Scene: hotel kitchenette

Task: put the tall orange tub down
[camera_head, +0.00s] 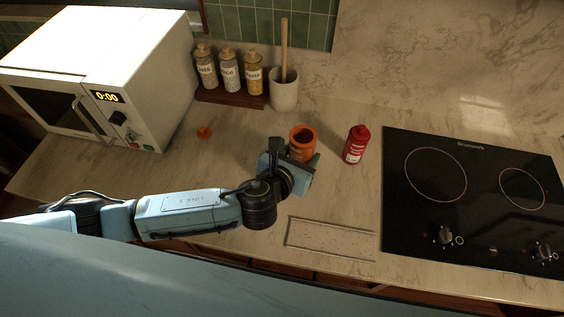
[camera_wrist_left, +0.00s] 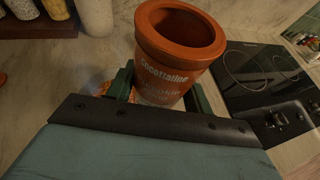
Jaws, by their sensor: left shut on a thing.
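The tall orange tub (camera_head: 303,137) is open at the top and stands upright at the end of my left arm, over the counter. In the left wrist view the tub (camera_wrist_left: 178,62) shows its dark inside and printed lettering on its side. My left gripper (camera_head: 303,160) is shut on it, with green fingers (camera_wrist_left: 160,92) on either side of its lower part. I cannot tell whether the tub's base touches the counter. My right gripper is in neither view.
A red bottle (camera_head: 356,144) stands just right of the tub, with a black cooktop (camera_head: 470,195) beyond it. A small orange item (camera_head: 204,132) lies to the left. A white microwave (camera_head: 100,75), several labelled jars (camera_head: 228,70) and a utensil pot (camera_head: 284,95) stand behind.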

